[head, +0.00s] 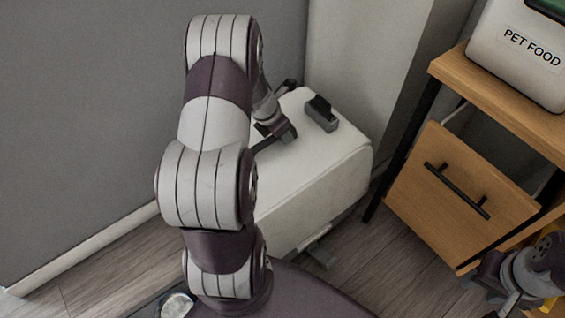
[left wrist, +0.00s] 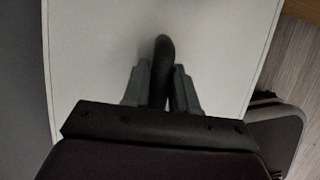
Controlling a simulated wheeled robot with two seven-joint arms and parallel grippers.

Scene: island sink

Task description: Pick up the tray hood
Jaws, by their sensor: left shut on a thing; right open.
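The tray hood (head: 310,180) is a white, box-like cover standing against the grey wall in the head view. Its pale top (left wrist: 95,50) fills much of the left wrist view. My left gripper (head: 280,128) is at the top of the hood. In the left wrist view, its two grey fingers (left wrist: 162,88) are shut on a dark, narrow handle (left wrist: 165,52). My left arm hides the hood's left part in the head view. My right gripper (head: 513,300) is open at the lower right, away from the hood, and partly cut off by the frame edge.
A small dark grey piece (head: 321,114) sits on the hood's top. A wooden cabinet (head: 455,195) with a black-handled drawer front stands to the right, with a white pet food container (head: 520,50) on it. Bare wood floor (head: 345,250) shows between hood and cabinet.

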